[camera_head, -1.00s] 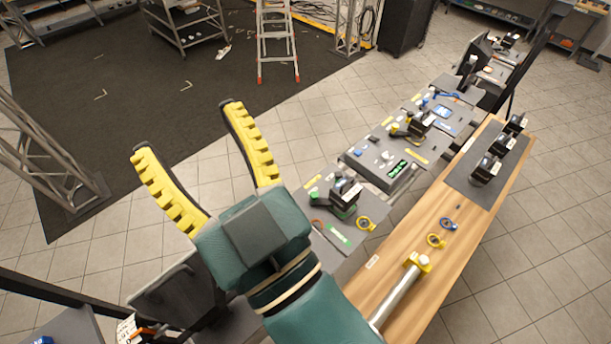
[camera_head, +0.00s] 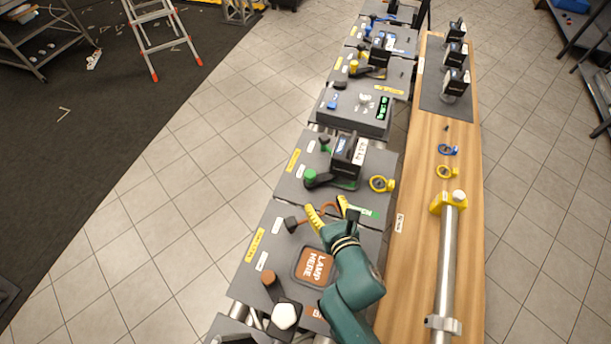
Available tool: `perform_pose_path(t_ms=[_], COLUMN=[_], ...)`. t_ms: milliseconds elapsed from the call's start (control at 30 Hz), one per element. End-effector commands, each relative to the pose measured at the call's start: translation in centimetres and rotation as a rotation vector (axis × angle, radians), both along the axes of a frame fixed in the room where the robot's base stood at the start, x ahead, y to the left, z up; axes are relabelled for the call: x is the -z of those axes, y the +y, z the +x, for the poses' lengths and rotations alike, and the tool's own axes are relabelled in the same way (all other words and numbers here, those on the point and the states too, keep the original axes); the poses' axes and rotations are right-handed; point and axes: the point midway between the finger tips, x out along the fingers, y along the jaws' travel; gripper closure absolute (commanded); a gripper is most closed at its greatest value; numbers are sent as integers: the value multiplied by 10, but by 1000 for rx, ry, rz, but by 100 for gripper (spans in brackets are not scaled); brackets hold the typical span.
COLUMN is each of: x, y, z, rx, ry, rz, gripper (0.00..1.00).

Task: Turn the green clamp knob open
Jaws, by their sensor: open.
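The green clamp knob (camera_head: 310,175) sits at the left end of a dark clamp arm on a grey station panel (camera_head: 291,186) with green labels. A black lamp-like unit (camera_head: 347,157) with a white label stands just right of the knob. A second small green knob (camera_head: 325,143) shows behind it. My gripper (camera_head: 327,207) is open, with two yellow fingers pointing away from me. It is over the near edge of the green-labelled panel, nearer and a little right of the green knob, apart from it. Nothing shows between its fingers.
A nearer panel with an orange "LAMP HERE" pad (camera_head: 313,267) and brown knob (camera_head: 268,277) lies below my arm. A yellow ring (camera_head: 381,184) lies right of the lamp unit. A wooden bench (camera_head: 420,170) with a metal tube (camera_head: 446,260) runs along the right. Tiled floor is free at left.

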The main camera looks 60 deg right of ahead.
Motion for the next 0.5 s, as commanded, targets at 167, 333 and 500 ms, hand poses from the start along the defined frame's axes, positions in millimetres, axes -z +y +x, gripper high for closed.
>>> perform_pose_path(t_ms=[167, 333, 500], x=[16, 33, 46], y=[-30, -59, -85], z=[25, 51, 73], rx=[3, 2, 1], ry=[-5, -5, -5], rz=[1, 1, 2], gripper=[34, 34, 34])
